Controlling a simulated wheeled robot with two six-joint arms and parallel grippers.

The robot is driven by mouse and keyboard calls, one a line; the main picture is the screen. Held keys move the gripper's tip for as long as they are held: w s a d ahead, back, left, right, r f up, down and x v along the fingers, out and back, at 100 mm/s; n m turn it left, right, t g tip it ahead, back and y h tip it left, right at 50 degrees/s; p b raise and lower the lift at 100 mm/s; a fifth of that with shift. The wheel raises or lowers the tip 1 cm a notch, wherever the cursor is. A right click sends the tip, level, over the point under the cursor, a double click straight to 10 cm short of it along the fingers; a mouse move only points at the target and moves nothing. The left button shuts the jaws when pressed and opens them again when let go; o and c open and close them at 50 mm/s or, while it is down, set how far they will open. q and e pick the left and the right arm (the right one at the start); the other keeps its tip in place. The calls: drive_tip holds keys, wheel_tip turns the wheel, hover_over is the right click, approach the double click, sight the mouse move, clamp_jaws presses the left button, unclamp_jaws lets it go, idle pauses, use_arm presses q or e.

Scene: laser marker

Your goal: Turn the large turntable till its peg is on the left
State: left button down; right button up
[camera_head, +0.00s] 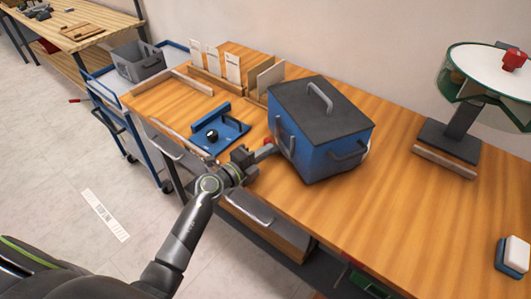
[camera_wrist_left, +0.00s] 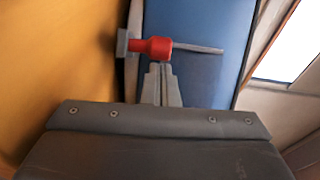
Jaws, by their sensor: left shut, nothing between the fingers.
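The large turntable is a white round disc (camera_head: 480,72) on a dark stand at the right of the head view. Its red peg (camera_head: 515,60) stands near the right edge of the disc. My left gripper (camera_head: 262,153) is far to the left of the turntable, low beside the blue box. It is shut and empty. In the left wrist view its fingertips (camera_wrist_left: 160,68) are just below a red knob (camera_wrist_left: 152,47) at the side of the blue box. I cannot tell whether they touch it. My right gripper is not in view.
The blue box (camera_head: 348,151) with a dark lid stands mid-table, between my left gripper and the turntable. A blue fixture (camera_head: 232,132) lies left of it. Wooden holders with cards stand at the back. A blue-and-white block (camera_head: 515,255) lies at right.

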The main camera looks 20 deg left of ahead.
use_arm(q)
drive_tip(key=w+a+m+g+h+b, duration=0.1)
drive_tip(key=b, duration=0.1)
drive_tip(key=w+a+m+g+h+b, duration=0.1)
drive_tip(key=w+a, duration=0.1)
drive_tip(key=shift+f+h+b, duration=0.35)
drive_tip(key=shift+h+b, duration=0.05)
drive_tip(key=shift+w+a+r, duration=0.1)
drive_tip(key=shift+w+a, duration=0.05)
drive_tip(key=shift+w, duration=0.15)
drive_tip(key=shift+w+a+r+m+g+h+b, duration=0.15)
drive_tip(key=shift+r+m+g+h+b, duration=0.15)
drive_tip(key=shift+h+b, duration=0.1)
